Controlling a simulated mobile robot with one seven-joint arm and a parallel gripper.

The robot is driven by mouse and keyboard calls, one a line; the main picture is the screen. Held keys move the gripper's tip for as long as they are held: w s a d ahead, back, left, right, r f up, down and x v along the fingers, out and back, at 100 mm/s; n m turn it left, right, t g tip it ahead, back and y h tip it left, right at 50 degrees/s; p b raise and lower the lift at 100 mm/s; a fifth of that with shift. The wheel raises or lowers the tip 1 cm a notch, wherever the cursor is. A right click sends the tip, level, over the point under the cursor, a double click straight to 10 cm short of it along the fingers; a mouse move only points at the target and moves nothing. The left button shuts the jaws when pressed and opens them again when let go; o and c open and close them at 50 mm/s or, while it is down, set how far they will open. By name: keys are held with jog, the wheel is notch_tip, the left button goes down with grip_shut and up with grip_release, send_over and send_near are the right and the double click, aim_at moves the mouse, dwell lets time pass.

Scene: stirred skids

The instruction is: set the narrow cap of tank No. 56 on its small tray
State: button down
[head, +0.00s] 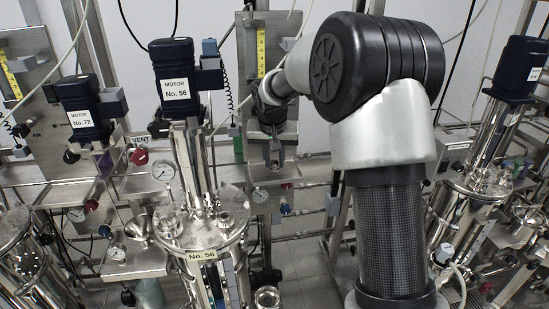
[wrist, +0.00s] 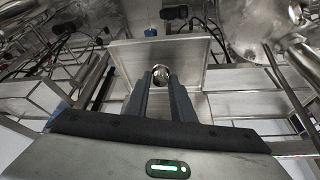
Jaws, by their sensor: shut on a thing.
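Tank No. 56 (head: 205,232) stands left of centre in the head view, with its number label on the lid's front edge and its motor (head: 175,68) above. My gripper (head: 275,160) points down to the right of the tank's column. In the wrist view my gripper (wrist: 160,82) is shut on a small round shiny metal cap (wrist: 161,73), held between the fingertips. A square metal tray (wrist: 192,55) shows just beyond and below the cap. I cannot tell whether the cap touches it. The cap is too small to make out in the head view.
Motor No. 72 (head: 82,105) and its tank stand to the left. Another tank (head: 485,182) stands to the right. Gauges (head: 163,171), valves, pipes and hoses crowd the space around my gripper. Metal rails (wrist: 248,108) flank the tray in the wrist view.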

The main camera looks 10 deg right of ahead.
jog(key=shift+f+b, duration=0.5)
jog(key=shift+f, duration=0.15)
jog(key=c, duration=1.4)
grip_release()
jog(key=shift+c, duration=0.2)
jog(key=p+v, duration=0.3)
jog(key=v, duration=0.4)
